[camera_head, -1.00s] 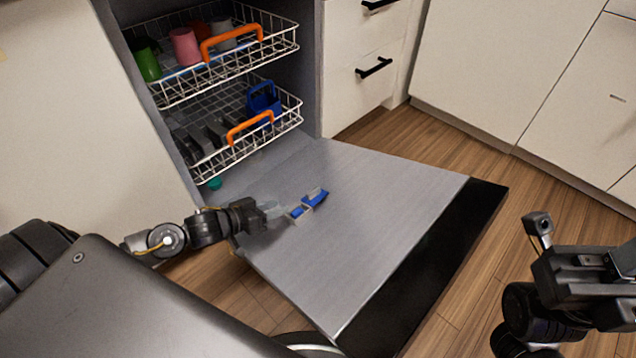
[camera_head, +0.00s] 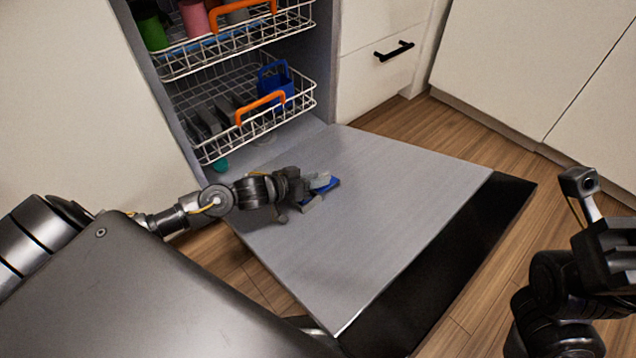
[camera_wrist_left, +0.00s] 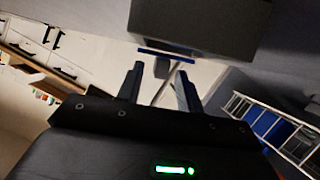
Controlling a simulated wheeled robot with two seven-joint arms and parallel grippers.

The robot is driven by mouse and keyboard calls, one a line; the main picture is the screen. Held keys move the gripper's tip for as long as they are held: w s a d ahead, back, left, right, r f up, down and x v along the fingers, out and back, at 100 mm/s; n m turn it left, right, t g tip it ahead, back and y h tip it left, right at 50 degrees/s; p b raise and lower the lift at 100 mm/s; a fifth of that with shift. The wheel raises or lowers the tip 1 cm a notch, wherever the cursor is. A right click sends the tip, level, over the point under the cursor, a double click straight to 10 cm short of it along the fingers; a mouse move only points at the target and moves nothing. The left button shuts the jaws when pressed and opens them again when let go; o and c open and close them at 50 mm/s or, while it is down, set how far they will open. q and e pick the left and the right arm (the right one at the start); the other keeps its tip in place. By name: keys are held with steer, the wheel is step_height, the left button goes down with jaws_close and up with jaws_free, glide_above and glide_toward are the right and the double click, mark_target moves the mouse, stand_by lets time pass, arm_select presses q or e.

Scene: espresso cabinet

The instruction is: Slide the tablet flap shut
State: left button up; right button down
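The blue tablet flap (camera_head: 328,186) is on the inner face of the lowered dishwasher door (camera_head: 400,190). It is partly hidden behind my left gripper (camera_head: 314,190), so I cannot tell how far it is slid. In the left wrist view a thin blue edge (camera_wrist_left: 167,53) shows just beyond the fingertips. My left gripper's fingers (camera_wrist_left: 160,82) stand apart with nothing seen held between them. Whether a finger touches the flap is unclear. My right gripper (camera_head: 612,250) is at the right edge, away from the door, and partly cut off.
The upper rack (camera_head: 235,45) holds several cups. The lower rack (camera_head: 245,125) has an orange handle and a blue basket (camera_head: 275,85). A teal round piece (camera_head: 220,165) is below it. The door's right part is clear, with wood floor (camera_head: 460,135) beyond.

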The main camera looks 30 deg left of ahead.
arm_select(q)
steer(key=shift+w+d+f, duration=0.2)
steer(key=shift+w+d, duration=0.05)
steer(key=shift+w, duration=0.2)
jaws_close()
steer(key=shift+r, duration=0.1)
